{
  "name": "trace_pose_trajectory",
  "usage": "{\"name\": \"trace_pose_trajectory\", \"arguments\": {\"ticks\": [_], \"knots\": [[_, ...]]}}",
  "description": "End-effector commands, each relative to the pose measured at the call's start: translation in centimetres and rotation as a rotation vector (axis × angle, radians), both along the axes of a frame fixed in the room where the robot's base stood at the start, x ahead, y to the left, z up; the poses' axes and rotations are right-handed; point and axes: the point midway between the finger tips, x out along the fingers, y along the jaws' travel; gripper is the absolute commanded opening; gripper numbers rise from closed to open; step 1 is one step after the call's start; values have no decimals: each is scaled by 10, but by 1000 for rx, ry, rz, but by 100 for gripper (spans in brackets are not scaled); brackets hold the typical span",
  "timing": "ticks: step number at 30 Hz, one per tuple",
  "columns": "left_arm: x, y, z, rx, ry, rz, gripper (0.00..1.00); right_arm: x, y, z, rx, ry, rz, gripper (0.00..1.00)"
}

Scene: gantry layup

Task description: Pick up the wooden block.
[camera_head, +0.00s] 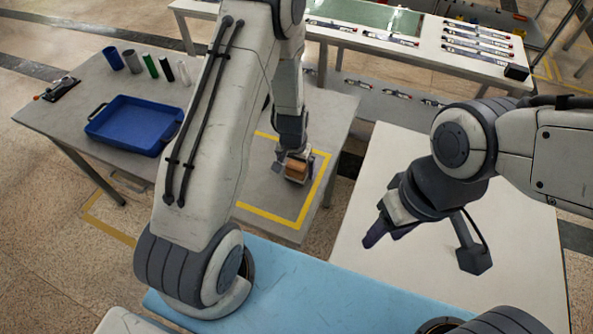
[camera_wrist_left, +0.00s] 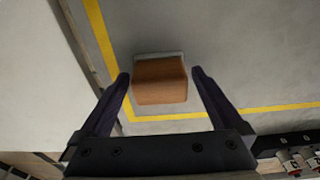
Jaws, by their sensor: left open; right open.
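The wooden block (camera_head: 296,168) is a small brown block on the grey table inside the yellow tape outline. In the left wrist view the block (camera_wrist_left: 160,80) lies between and slightly beyond the fingertips of my left gripper (camera_wrist_left: 159,76). A pale edge shows along its far side. My left gripper (camera_head: 293,165) is open at the block in the head view, with a gap visible on both sides of it in the wrist view. I cannot tell its exact height over the table. My right gripper (camera_head: 378,238) is open and empty over the white table.
A blue tray (camera_head: 133,124) stands on the grey table (camera_head: 75,112) at left, with several cylinders behind it. Yellow tape (camera_head: 265,215) marks the tabletop around the block. A white table (camera_head: 350,225) lies at right. A blue surface (camera_head: 300,295) is in front.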

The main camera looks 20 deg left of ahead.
Motion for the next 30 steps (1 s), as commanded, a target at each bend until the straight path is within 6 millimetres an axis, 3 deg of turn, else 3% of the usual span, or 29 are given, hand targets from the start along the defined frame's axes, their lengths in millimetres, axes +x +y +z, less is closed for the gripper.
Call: {"name": "trace_pose_trajectory", "arguments": {"ticks": [3,9,11,20,25,28,30], "knots": [[0,0,1,0,0,0,96,0,0,0,0,0,0,50],[0,0,1,0,0,0,20,0,0,0,0,0,0,50],[0,0,1,0,0,0,5,0,0,0,0,0,0,50],[0,0,7,0,-1,0,5,0,0,3,0,0,0,50],[1,0,27,0,-3,-1,5,0,0,11,0,0,0,50],[1,0,42,0,-6,-1,5,0,0,5,0,0,0,50],[-2,-15,50,0,-4,-8,5,0,0,3,0,0,0,50]]}}
